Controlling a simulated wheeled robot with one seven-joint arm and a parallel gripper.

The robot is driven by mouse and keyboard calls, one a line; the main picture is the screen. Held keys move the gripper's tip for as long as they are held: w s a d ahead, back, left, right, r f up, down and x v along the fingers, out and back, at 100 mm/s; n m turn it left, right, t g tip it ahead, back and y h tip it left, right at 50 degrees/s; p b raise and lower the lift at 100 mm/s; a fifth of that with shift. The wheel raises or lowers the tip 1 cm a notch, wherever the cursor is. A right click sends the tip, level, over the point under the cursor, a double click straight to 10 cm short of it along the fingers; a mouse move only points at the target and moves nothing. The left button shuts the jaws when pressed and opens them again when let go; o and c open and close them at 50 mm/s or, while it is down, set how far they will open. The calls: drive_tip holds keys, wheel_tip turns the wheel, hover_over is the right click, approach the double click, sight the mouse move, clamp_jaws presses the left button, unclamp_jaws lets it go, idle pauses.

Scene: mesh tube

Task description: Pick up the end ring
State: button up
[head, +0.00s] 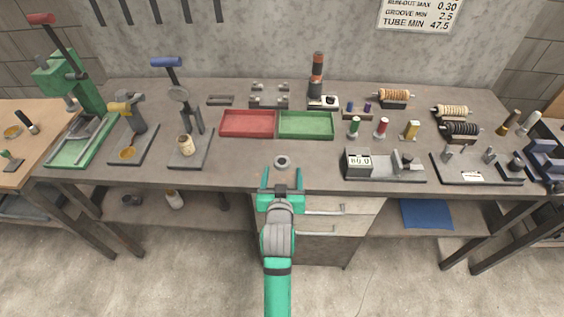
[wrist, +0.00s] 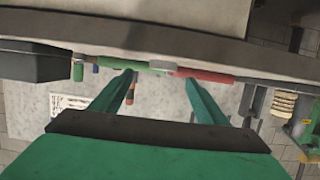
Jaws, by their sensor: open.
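The end ring (head: 283,162) is a small grey ring with a dark hole. It lies flat on the grey bench near the front edge, below the red and green trays. In the wrist view, which is upside down, a pale grey piece that looks like the ring (wrist: 162,65) shows edge-on between and beyond my fingertips. My green gripper (head: 283,178) is open and empty just in front of the ring, its two fingers pointing toward it. The fingers also show spread apart in the wrist view (wrist: 160,82). I see no contact with the ring.
A red tray (head: 248,123) and a green tray (head: 306,125) lie behind the ring. The bench around the ring is clear. Drawers (head: 335,228) sit under the front edge.

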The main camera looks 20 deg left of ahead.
sight(282, 161)
drive_tip(key=shift+a+x, duration=0.1)
drive_tip(key=shift+x, duration=1.2)
drive_tip(key=shift+a+x, duration=0.15)
drive_tip(key=shift+x, duration=1.1)
drive_tip(key=shift+s, duration=0.1)
drive_tip(key=c, duration=1.1)
